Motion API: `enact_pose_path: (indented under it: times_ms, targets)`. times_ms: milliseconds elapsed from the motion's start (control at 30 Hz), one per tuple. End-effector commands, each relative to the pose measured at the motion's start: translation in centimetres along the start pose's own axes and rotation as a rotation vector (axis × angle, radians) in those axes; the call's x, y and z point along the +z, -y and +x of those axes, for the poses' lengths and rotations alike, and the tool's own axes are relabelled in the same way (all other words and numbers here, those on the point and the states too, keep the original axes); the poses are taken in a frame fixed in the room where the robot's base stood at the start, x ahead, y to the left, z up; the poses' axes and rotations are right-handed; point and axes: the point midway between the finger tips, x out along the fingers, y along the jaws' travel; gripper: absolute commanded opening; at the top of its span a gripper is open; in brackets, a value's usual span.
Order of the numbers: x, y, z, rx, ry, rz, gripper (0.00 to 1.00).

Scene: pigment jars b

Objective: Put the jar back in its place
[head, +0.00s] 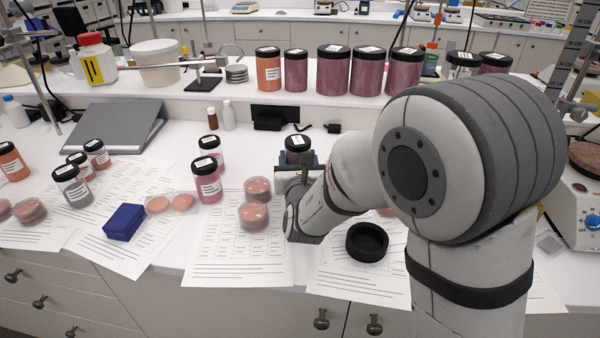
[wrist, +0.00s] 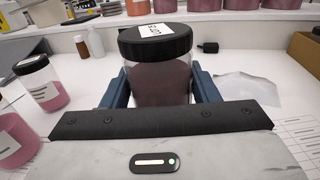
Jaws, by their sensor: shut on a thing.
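A jar (head: 299,144) with a black lid, a white lid label and dark maroon contents is held upright in my gripper (head: 297,168). In the wrist view the jar (wrist: 158,82) stands between the two blue fingers of my gripper (wrist: 158,92), which are shut on its sides. Its lower part is hidden by my gripper, so I cannot tell whether it touches the bench. A raised shelf at the back carries a row of black-lidded jars: an orange one (head: 268,70), a narrower maroon one (head: 295,72) and several wide maroon ones (head: 333,72).
Pink jars (head: 208,183) and stacked pink discs (head: 254,215) stand left of my gripper. A black round ring (head: 367,241) lies on papers to the right. A blue box (head: 125,222) and grey binder (head: 113,128) are farther left. Small bottles (head: 228,115) stand behind.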

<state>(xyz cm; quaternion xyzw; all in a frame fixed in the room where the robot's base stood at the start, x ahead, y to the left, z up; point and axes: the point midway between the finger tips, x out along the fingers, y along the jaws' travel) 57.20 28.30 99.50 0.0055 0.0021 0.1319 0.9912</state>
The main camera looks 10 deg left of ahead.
Motion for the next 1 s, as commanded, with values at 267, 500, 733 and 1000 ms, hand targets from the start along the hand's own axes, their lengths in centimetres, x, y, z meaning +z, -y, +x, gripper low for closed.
enact_pose_path:
  times_ms: [267,500,733,1000]
  targets:
    - [-3.6,0.3,0.1,-0.004,-0.002,-0.002,0.28]
    - [-3.6,0.4,0.1,-0.006,0.001,-0.001,0.28]
    - [-3.9,0.5,0.1,-0.007,-0.001,-0.001,0.62]
    - [-3.9,0.5,0.1,-0.007,0.0,-0.001,0.76]
